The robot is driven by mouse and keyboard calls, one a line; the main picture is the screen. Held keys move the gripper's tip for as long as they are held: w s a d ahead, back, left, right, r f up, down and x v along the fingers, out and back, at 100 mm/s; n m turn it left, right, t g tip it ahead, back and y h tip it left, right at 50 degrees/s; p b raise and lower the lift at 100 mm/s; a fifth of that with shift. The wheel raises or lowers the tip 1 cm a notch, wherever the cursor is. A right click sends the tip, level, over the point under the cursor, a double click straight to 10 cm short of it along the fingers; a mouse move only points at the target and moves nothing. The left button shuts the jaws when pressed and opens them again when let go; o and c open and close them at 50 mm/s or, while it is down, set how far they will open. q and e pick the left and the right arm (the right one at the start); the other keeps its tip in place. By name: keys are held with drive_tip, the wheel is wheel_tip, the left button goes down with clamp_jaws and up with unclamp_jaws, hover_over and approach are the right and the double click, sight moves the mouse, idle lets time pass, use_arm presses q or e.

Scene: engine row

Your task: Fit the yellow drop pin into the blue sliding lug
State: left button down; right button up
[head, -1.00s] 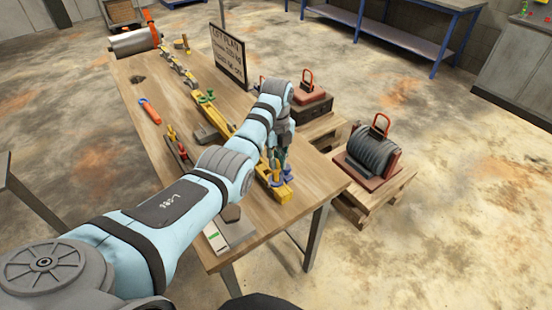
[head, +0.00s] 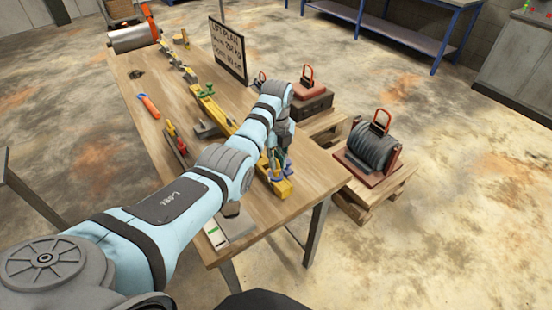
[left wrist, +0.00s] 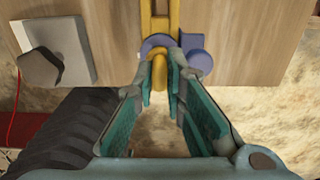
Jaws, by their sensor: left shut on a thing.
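The yellow lifting beam (head: 226,118) lies along the wooden table. The blue sliding lug (left wrist: 157,42) shows as a curved blue part around the near end of the beam in the left wrist view, with a blue block (left wrist: 192,50) at its right. My left gripper (left wrist: 167,78) is at this near end, its teal pads closed toward each other. A small yellow piece (left wrist: 158,70), apparently the drop pin, is between the fingertips, close against the lug. I cannot tell whether it is inside the lug. In the head view the arm partly hides this spot. My right gripper is not in view.
A grey plate with a dark knob (left wrist: 42,68) lies left of the gripper. An orange-handled tool (head: 149,106) and a dark tool with red and yellow parts (head: 174,138) lie on the table. A sign (head: 228,52) stands at its right edge. A grey coil (head: 373,147) sits on a pallet.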

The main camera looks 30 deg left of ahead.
use_arm(q)
drive_tip(key=shift+f+b, duration=0.5)
drive_tip(key=shift+f, duration=0.4)
drive_tip(key=c, duration=1.6)
unclamp_jaws()
drive_tip(key=shift+o, duration=0.2)
drive_tip(key=shift+r, duration=0.15)
wheel_tip(320, 180, up, 7)
drive_tip(key=shift+r, duration=0.2)
drive_tip(key=shift+f, duration=0.1)
